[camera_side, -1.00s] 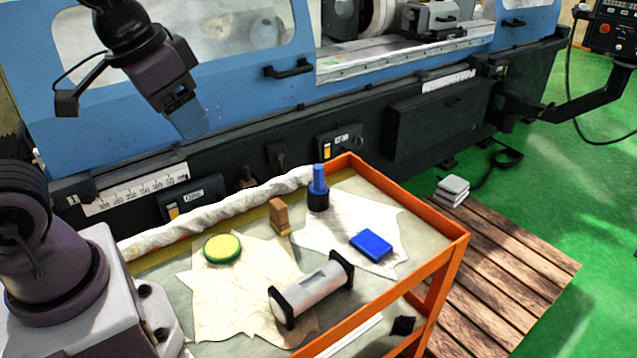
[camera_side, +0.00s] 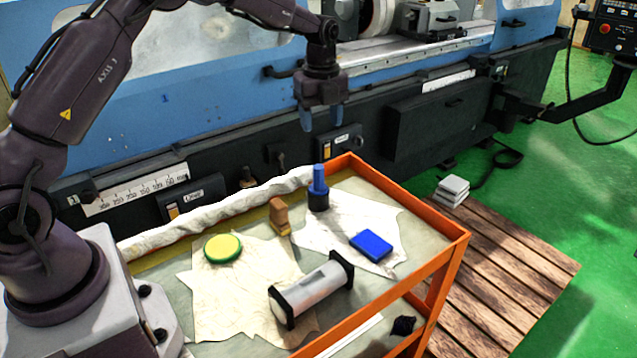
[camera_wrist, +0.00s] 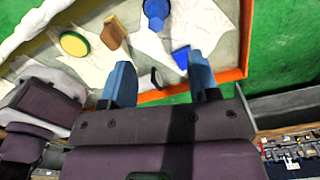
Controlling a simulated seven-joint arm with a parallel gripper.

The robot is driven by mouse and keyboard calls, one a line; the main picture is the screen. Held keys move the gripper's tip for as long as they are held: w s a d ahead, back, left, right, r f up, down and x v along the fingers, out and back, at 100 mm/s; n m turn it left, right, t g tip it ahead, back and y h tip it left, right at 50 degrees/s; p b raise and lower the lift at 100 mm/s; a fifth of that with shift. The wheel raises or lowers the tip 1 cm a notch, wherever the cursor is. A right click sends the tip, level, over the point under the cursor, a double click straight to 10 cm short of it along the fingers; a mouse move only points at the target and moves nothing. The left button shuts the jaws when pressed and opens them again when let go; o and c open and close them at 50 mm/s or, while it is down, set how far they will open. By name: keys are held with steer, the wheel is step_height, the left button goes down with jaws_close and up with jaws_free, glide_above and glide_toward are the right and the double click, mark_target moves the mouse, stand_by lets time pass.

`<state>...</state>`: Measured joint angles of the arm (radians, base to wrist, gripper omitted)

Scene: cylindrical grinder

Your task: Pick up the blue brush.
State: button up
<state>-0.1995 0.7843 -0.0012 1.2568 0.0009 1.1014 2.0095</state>
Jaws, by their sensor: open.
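The blue brush (camera_side: 318,189) stands upright on the cart's far side, with a blue handle on top and a wider dark base below. It also shows at the top of the wrist view (camera_wrist: 156,9). My gripper (camera_side: 321,121) points down above the brush, with clear space between them. Its two blue fingers are apart with nothing between them, and they show in the wrist view (camera_wrist: 159,66) too.
The orange-edged cart (camera_side: 447,257) also holds a blue block (camera_side: 371,245), a brown wooden brush (camera_side: 279,215), a yellow-green round tin (camera_side: 222,248) and a grey cylinder with black ends (camera_side: 311,290). A rolled white cloth (camera_side: 225,213) lies along the back edge. The grinder (camera_side: 225,95) stands behind.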

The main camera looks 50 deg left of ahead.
mark_target(319, 167)
step_height(319, 167, down, 7)
steer(key=m, duration=0.3)
steer(key=shift+s+d+f, duration=0.1)
steer(key=shift+s+f, duration=0.05)
steer(key=shift+f, duration=0.75)
steer(key=shift+s+d+f, duration=0.1)
steer(key=shift+s+f, duration=0.05)
steer(key=shift+f, duration=0.75)
steer(key=shift+s+f, duration=0.15)
steer(key=shift+f, duration=0.75)
steer(key=c, duration=1)
